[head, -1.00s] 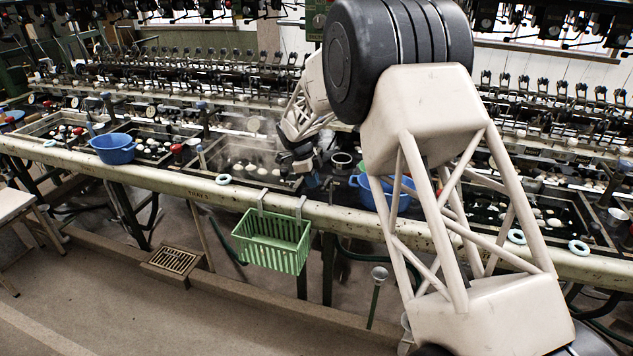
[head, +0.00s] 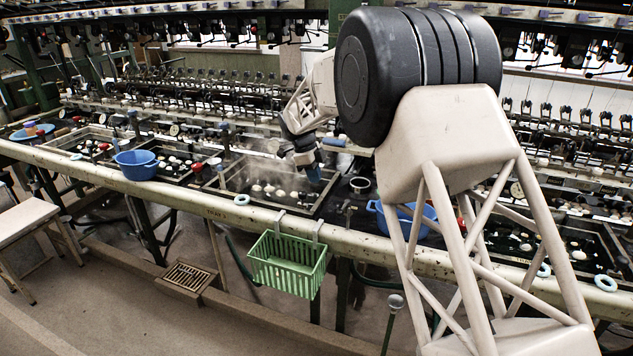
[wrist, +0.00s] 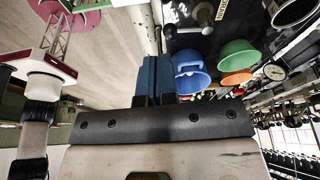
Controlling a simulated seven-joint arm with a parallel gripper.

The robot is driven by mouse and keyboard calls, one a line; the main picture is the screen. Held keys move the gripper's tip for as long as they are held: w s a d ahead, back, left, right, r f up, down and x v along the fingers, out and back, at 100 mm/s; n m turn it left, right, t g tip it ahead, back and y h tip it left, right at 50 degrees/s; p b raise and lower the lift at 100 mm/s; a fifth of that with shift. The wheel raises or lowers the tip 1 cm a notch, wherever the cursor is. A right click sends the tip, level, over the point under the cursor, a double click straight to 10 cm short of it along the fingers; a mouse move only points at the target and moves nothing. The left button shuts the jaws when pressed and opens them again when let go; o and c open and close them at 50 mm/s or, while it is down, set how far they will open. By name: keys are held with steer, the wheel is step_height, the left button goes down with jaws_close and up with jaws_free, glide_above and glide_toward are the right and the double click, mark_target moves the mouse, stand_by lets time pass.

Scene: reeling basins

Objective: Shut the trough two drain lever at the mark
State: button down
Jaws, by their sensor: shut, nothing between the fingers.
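My gripper (head: 314,174) is over the right end of a trough (head: 232,196) with pale cocoons, near steam. Its blue fingers (wrist: 154,60) are shut together with nothing between them in the wrist view. The drain lever of trough two cannot be singled out for certain. A grey knob on a short rod (wrist: 205,13), beside a small label, shows at the top of the wrist view, apart from my fingers; it may be a lever. No mark can be made out. Part of the bench is hidden behind my arm.
A blue basin (head: 135,165) sits at the left, another (head: 374,207) is partly behind my arm. Green (wrist: 240,53) and orange (wrist: 236,79) bowls lie right of the fingers in the wrist view. A green basket (head: 288,264) hangs on the front rail. A stool (head: 25,218) stands at left.

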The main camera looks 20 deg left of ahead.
mark_target(344, 207)
steer(key=shift+a, duration=0.1)
steer(key=shift+w+a+n, duration=0.2)
steer(key=shift+a+n, duration=0.1)
steer(key=shift+a, duration=0.45)
steer(key=x, duration=1)
steer(key=d, duration=0.2)
steer(key=shift+w+d+f, duration=0.2)
steer(key=shift+d+f, duration=0.05)
steer(key=shift+d, duration=0.15)
steer(key=shift+d+f, duration=0.1)
steer(key=shift+d, duration=0.45)
steer(key=shift+d, duration=0.15)
